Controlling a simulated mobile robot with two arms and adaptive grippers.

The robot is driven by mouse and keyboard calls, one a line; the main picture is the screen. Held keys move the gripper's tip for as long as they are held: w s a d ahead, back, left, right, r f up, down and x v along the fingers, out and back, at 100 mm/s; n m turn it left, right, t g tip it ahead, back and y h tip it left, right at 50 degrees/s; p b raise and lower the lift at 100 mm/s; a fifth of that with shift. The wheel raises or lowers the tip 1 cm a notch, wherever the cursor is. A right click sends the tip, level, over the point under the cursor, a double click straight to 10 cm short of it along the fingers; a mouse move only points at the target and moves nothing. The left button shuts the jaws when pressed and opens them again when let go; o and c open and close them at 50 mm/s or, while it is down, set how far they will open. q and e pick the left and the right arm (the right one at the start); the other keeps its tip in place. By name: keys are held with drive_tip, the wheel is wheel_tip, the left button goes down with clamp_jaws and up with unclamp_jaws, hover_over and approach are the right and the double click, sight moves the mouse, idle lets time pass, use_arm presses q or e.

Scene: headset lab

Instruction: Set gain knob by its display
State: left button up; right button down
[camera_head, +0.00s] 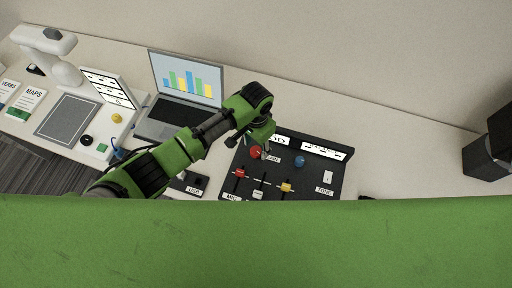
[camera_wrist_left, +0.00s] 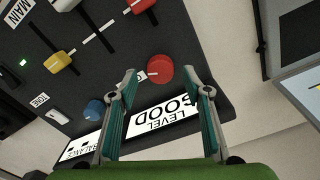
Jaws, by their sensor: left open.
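The dark control panel (camera_head: 317,168) lies on the desk. Its red round gain knob (camera_head: 255,152) shows beside my left gripper (camera_head: 266,149), with its label partly hidden. In the left wrist view the red knob (camera_wrist_left: 159,69) is between and just beyond the fingertips of my open left gripper (camera_wrist_left: 168,86). I cannot tell whether a finger touches it. The white display (camera_wrist_left: 165,117) reads "LEVEL GOOD", upside down in that view. In the head view my arm hides part of it. My right gripper is not in view.
A blue knob (camera_head: 299,161), red slider (camera_head: 240,173), yellow slider (camera_head: 286,187) and a tone switch (camera_head: 327,177) share the panel. A laptop (camera_head: 185,85) stands behind left. A dark box (camera_head: 488,156) is far right.

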sight(256, 151)
use_arm(q)
wheel_tip(256, 151, up, 10)
idle(0.3)
drive_tip(key=shift+f, duration=0.2)
idle(0.3)
